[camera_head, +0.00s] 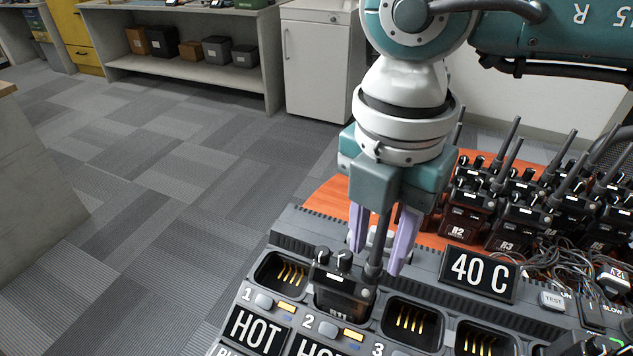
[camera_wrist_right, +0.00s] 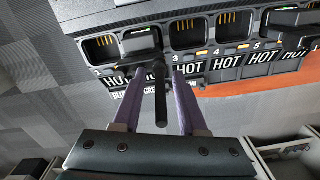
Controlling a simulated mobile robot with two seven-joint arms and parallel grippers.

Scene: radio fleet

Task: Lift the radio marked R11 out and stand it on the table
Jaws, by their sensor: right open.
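The radio R11 (camera_head: 343,287) is black with two knobs on top and an upright antenna. It sits in slot 2 of the grey charger (camera_head: 285,238), and its marking is partly readable. My right gripper (camera_head: 381,256) points down above and behind the radio, its purple fingers open. The antenna stands in the gap between them; I cannot tell whether either finger touches it. In the right wrist view the radio (camera_wrist_right: 141,43) lies beyond the open right gripper (camera_wrist_right: 158,74), with the antenna running back between the fingers. My left gripper is not in view.
Empty charger slots with gold contacts flank the radio. Signs read HOT (camera_head: 257,329) and 40 C (camera_head: 480,273). Several radios, including R2 (camera_head: 466,222), crowd the orange table (camera_head: 322,196) to the right, beside tangled cables (camera_head: 560,262). Some orange tabletop is bare behind the charger.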

